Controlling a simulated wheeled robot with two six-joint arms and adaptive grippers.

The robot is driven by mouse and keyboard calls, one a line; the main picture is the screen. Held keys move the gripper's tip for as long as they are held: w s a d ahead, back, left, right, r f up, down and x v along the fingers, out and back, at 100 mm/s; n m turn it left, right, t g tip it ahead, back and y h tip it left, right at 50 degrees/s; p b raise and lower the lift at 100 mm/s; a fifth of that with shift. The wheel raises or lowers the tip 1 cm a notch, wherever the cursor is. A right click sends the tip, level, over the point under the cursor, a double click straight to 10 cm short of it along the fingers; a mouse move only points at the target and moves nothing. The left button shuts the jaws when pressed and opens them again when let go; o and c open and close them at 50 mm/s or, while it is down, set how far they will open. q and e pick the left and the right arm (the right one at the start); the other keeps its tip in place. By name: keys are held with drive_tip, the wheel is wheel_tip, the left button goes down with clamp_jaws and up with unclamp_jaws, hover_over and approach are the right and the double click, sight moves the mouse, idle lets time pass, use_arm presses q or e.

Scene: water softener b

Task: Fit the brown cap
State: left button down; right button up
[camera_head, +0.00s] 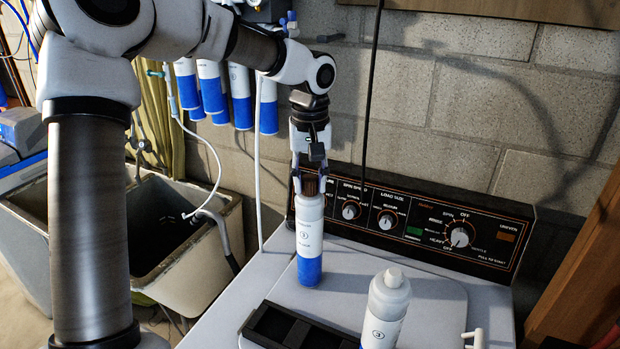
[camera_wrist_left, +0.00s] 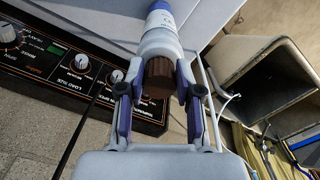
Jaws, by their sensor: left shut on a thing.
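The brown cap (camera_head: 311,185) is between the fingers of my left gripper (camera_head: 310,178), which is shut on it. The cap is at the top of a white and blue bottle (camera_head: 309,240) that stands upright on the washing machine lid. In the left wrist view the ribbed cap (camera_wrist_left: 158,80) lies between the fingertips (camera_wrist_left: 160,76), against the neck of the bottle (camera_wrist_left: 160,40). Whether it is threaded on or only resting there cannot be told. My right gripper is not in view.
A second white bottle (camera_head: 388,300) with a white top stands in front to the right. A black tray (camera_head: 262,318) lies at the front of the lid. The control panel (camera_head: 420,222) rises behind. A sink (camera_head: 160,230) is at the left, with bottles hanging above it.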

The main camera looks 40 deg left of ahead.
use_arm(q)
drive_tip(key=shift+f, duration=0.1)
drive_tip(key=c, duration=0.7)
unclamp_jaws()
wheel_tip(320, 180, up, 12)
drive_tip(key=shift+f, duration=0.1)
